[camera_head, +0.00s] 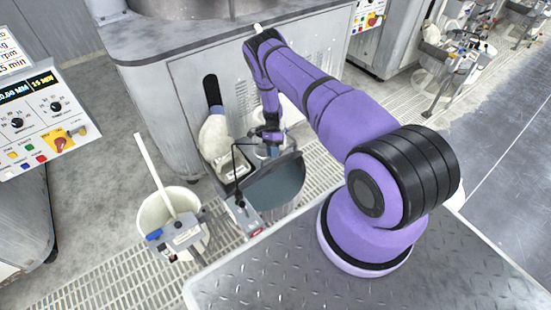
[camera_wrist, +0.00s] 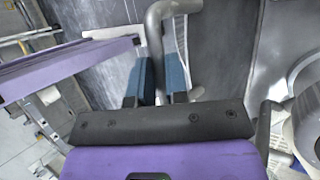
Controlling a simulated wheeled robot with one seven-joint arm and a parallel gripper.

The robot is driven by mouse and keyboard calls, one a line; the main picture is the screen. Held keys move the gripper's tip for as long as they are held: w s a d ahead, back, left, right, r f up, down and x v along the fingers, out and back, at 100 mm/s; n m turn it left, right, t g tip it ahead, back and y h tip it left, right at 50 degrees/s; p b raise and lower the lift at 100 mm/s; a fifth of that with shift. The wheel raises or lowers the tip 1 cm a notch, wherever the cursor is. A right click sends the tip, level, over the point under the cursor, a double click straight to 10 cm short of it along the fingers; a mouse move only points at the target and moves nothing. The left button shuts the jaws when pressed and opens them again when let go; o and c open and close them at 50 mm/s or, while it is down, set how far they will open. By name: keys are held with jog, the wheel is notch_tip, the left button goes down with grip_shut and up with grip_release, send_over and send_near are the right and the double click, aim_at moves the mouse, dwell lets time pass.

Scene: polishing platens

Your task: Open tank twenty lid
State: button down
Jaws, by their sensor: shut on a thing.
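A dark grey rounded lid (camera_head: 275,184) sits at the centre of the head view, below the end of my arm, and looks tilted. The small tank under it is mostly hidden. In the wrist view, a bent grey tube handle (camera_wrist: 154,32) runs between the blue fingertips of my gripper (camera_wrist: 161,78). The fingers are shut on this handle. In the head view my gripper (camera_head: 269,148) is small and partly hidden by the wrist. No readable number marks the tank as twenty.
A cream bucket (camera_head: 150,214) with a white stick stands left of the lid. A grey cabinet (camera_head: 170,110) is behind, with a pale bottle-like part (camera_head: 215,138) in front. A control panel (camera_head: 40,125) is at far left. Open floor (camera_head: 500,160) lies to the right.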

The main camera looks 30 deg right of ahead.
jog(key=shift+w+a+f, duration=0.1)
jog(key=shift+w+f, duration=0.05)
jog(key=shift+w, duration=0.55)
jog(key=c, duration=1.1)
grip_release()
jog(key=v, duration=1.1)
jog(key=shift+f, duration=0.1)
